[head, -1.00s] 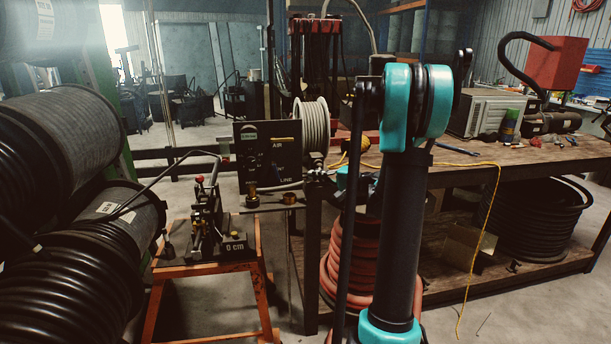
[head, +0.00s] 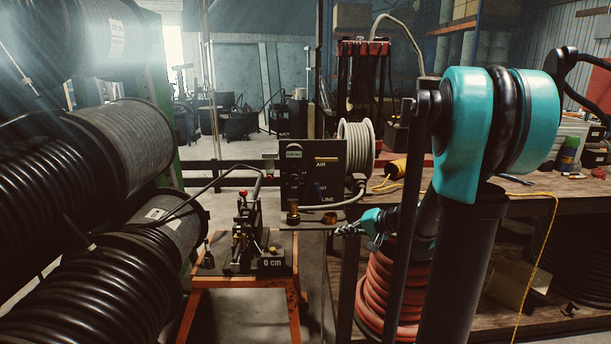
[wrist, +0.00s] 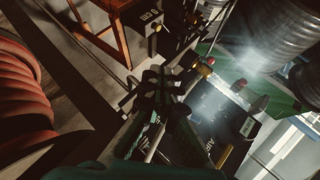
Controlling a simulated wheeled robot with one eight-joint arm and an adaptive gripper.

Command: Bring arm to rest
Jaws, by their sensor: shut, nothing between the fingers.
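My gripper (head: 348,230) shows in the head view just right of and below the black air panel, in front of the coiled red hose. Its fingers look closed, with nothing held. In the wrist view my gripper (wrist: 157,88) is dark and hard to make out against the clutter. My teal-jointed arm stands tall at the right of the head view and hides part of the bench. The black panel (head: 313,172) marked AIR and LINE also shows in the wrist view (wrist: 222,122).
The crimper (head: 246,240) sits on an orange stand (head: 240,282) left of my gripper. Black hose reels (head: 100,150) fill the left side. The red hose coil (head: 378,295) and wooden bench (head: 560,200) are close on the right. Open floor lies beyond the stand.

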